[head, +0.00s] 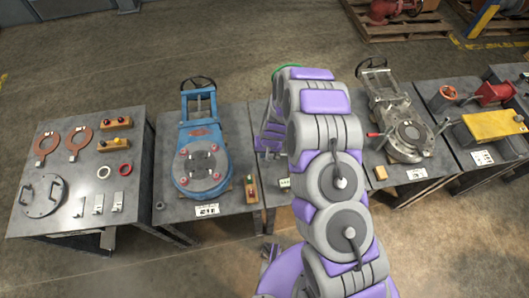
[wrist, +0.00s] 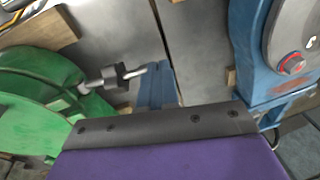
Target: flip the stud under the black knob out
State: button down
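In the wrist view a green valve body (wrist: 40,95) fills the left side. A metal stud (wrist: 93,84) sticks out from its edge toward the right, with a dark, blocky knob (wrist: 122,75) on it. A short pale rod end shows beyond the knob. My gripper (wrist: 155,122) shows as a dark plate above a purple housing, below and right of the knob and apart from it in the picture.
A blue valve (head: 201,150) with red knobs stands on the table to the left; it also shows in the wrist view (wrist: 262,90). A grey valve (head: 400,125) with a red handle stands to the right. The far left table (head: 75,212) holds rings, plates and blocks.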

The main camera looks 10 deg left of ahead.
jog(key=shift+s, duration=0.1)
jog(key=s+a+r+p, duration=0.1)
jog(key=a+r, duration=0.1)
jog(key=r, duration=0.4)
jog(key=s+a+r+p, duration=0.2)
jog(key=r, duration=0.4)
dwell(0.5)
